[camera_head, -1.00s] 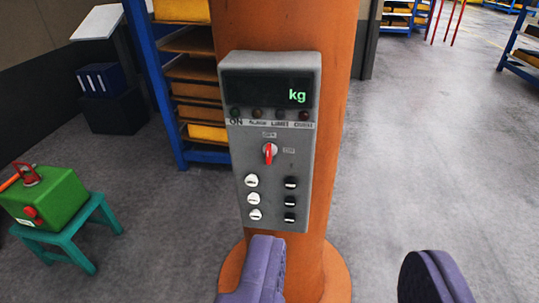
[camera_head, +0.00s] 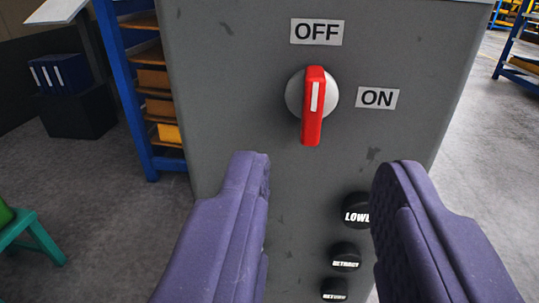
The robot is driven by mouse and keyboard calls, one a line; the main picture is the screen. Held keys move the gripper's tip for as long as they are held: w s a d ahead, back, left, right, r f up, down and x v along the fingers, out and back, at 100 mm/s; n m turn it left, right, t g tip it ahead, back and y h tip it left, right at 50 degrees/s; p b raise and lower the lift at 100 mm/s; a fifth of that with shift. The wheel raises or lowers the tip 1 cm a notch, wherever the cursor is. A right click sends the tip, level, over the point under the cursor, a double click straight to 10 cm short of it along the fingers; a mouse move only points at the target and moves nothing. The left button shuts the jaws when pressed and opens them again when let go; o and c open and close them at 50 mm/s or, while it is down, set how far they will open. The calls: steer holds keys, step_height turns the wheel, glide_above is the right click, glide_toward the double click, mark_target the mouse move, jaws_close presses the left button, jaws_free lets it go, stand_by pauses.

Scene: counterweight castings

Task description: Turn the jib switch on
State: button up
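The jib switch (camera_head: 312,104) is a red lever on a round pale disc, on the front of a grey control box (camera_head: 230,110). The lever stands upright, its white mark at the upper end toward the OFF label (camera_head: 317,32). The ON label (camera_head: 377,98) is to the right of the switch. My gripper (camera_head: 318,170) is open, its two purple fingers apart just below the switch in the picture. No contact with the lever shows. The left finger hides the lower left of the box.
Black buttons (camera_head: 346,256), marked LOWE..., RETRACT and RETURN, sit below the switch, the top one partly behind my right finger. A blue rack (camera_head: 125,85) stands behind at left, with a teal stool (camera_head: 38,238) at the left edge. Grey floor is open at right.

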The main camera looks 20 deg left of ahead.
mark_target(314, 111)
steer(key=x, duration=0.7)
steer(key=shift+w, duration=0.1)
jaws_close()
